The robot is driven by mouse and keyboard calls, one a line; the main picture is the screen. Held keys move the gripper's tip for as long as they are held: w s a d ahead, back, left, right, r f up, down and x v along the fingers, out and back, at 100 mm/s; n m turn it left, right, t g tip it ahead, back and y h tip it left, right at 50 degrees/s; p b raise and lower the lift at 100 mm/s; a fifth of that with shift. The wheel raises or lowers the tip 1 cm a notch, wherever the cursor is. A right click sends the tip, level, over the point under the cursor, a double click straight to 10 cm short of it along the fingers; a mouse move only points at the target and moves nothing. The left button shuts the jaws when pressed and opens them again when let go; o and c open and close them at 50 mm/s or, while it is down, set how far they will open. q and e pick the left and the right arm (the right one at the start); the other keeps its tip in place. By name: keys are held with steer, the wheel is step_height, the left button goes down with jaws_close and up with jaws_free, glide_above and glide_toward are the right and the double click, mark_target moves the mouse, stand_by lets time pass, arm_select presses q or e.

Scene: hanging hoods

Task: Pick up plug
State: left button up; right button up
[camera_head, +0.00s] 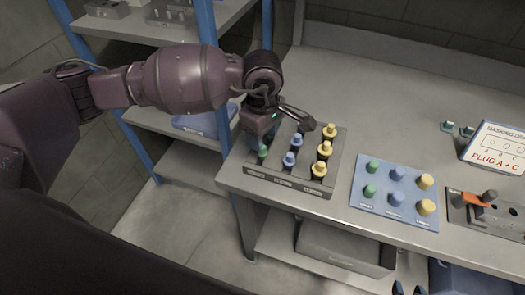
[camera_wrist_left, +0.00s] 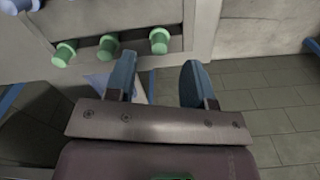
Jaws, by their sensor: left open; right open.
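A grey tray (camera_head: 271,180) on the bench holds green, blue and yellow plugs in rows. One green plug (camera_head: 263,152) shows at its left side; the others are behind my arm. My left gripper (camera_head: 268,134) is over the tray's left edge, its fingers largely hidden there by its own body. In the left wrist view, my left gripper (camera_wrist_left: 158,78) is open with nothing between its blue fingertips.
A blue board (camera_head: 393,193) with green, blue and yellow plugs lies right of the tray. Further right are a grey panel (camera_head: 470,212) with an orange part and a sign (camera_head: 497,148) reading "PLUG A + C". A blue-framed shelf (camera_head: 207,25) stands left; the bench's back is clear.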

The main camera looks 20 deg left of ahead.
mark_target(263, 153)
arm_select(q)
steer(key=shift+f, duration=2.35)
steer(key=c, duration=0.9)
